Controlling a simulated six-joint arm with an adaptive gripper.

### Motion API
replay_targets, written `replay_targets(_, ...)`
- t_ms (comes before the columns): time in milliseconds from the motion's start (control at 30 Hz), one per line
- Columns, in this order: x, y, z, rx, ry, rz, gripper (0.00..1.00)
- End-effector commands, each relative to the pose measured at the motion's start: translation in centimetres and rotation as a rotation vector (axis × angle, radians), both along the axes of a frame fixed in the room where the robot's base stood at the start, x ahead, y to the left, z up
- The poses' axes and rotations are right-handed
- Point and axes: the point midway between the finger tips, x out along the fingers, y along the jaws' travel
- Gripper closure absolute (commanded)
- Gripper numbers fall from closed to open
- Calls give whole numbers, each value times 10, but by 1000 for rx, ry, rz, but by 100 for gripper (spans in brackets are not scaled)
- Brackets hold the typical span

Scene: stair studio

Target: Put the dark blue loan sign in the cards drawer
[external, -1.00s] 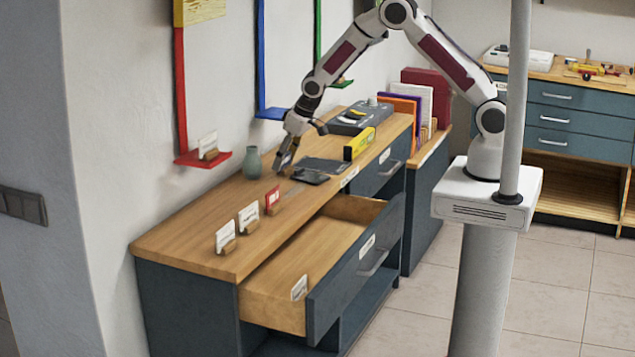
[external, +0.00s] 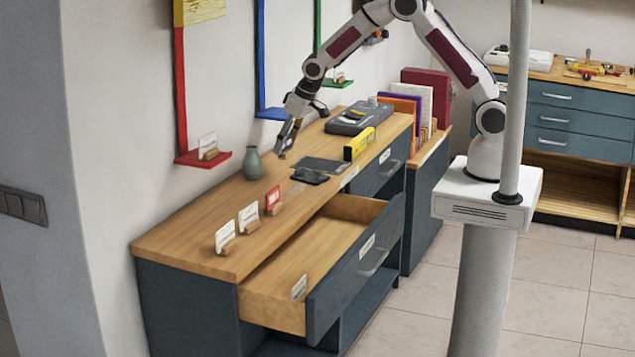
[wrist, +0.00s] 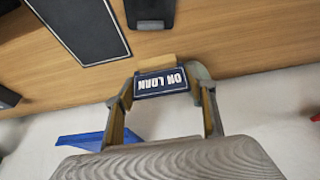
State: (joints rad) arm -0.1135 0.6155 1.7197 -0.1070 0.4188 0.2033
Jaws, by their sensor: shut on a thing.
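In the external view my gripper (external: 287,146) is above the back of the wooden counter, right of the vase; the sign is barely visible there. The drawer's label (external: 367,246) is too small to read.
Two white card signs (external: 225,236) and a red sign (external: 273,198) stand along the counter (external: 205,220). A green vase (external: 252,163), a black device (external: 310,176), a dark mat (external: 323,165) and a yellow box (external: 359,144) are near. Red (external: 204,158) and blue wall ledges stick out behind.

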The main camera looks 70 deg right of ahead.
Motion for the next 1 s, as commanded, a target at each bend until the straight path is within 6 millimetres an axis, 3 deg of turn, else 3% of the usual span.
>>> replay_targets(133, 0, 0, 18, 0, -2, 0, 64)
replay_targets(467, -29, 0, 16, 0, 0, 1, 64)
replay_targets(1000, -106, 0, 16, -1, -1, 2, 64)
